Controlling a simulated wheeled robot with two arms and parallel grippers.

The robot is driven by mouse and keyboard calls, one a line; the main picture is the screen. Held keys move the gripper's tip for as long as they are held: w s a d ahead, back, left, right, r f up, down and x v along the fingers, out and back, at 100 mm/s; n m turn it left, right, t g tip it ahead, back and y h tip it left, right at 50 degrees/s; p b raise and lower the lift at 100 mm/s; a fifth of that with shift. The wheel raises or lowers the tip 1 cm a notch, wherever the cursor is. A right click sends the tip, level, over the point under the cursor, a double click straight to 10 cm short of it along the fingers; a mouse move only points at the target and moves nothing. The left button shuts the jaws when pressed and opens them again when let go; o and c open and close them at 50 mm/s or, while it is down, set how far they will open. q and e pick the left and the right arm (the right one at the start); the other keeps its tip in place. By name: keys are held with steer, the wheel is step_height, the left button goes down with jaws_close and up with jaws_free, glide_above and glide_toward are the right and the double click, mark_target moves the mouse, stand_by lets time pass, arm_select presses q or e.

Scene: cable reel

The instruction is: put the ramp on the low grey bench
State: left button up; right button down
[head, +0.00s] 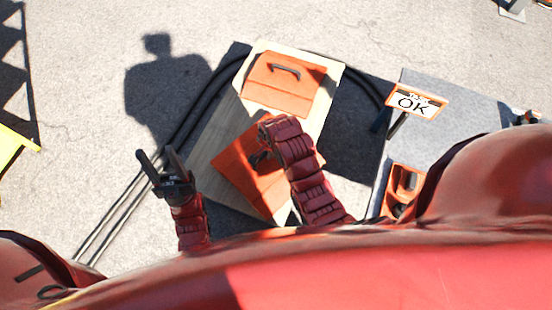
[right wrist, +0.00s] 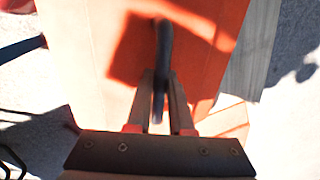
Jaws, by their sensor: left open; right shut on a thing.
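One orange ramp (head: 240,171) is under my right gripper (head: 262,155), turned at an angle over the lower part of a pale wooden board. In the right wrist view, the fingers of that gripper (right wrist: 160,105) are shut on the dark handle (right wrist: 163,50) of the ramp (right wrist: 90,60). Whether this ramp touches the board is unclear. A second orange ramp (head: 284,86) with a dark handle lies on the board's far end. My left gripper (head: 160,168) is open and empty, left of the board. A low grey surface (head: 445,88), apparently the bench, stands at the right.
The wooden board (head: 214,138) also shows in the right wrist view (right wrist: 259,45). An OK sign (head: 412,102) and an orange holder (head: 404,183) are on the grey surface. A black cable (head: 199,105) loops around the board.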

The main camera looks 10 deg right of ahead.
steer(key=w+a, duration=0.6)
steer(key=shift+w+f, duration=0.25)
steer(key=shift+w, duration=0.1)
steer(key=shift+f+b, duration=0.5)
steer(key=shift+f, duration=1.35)
steer(key=c, duration=0.8)
jaws_free()
steer(key=shift+s, duration=0.1)
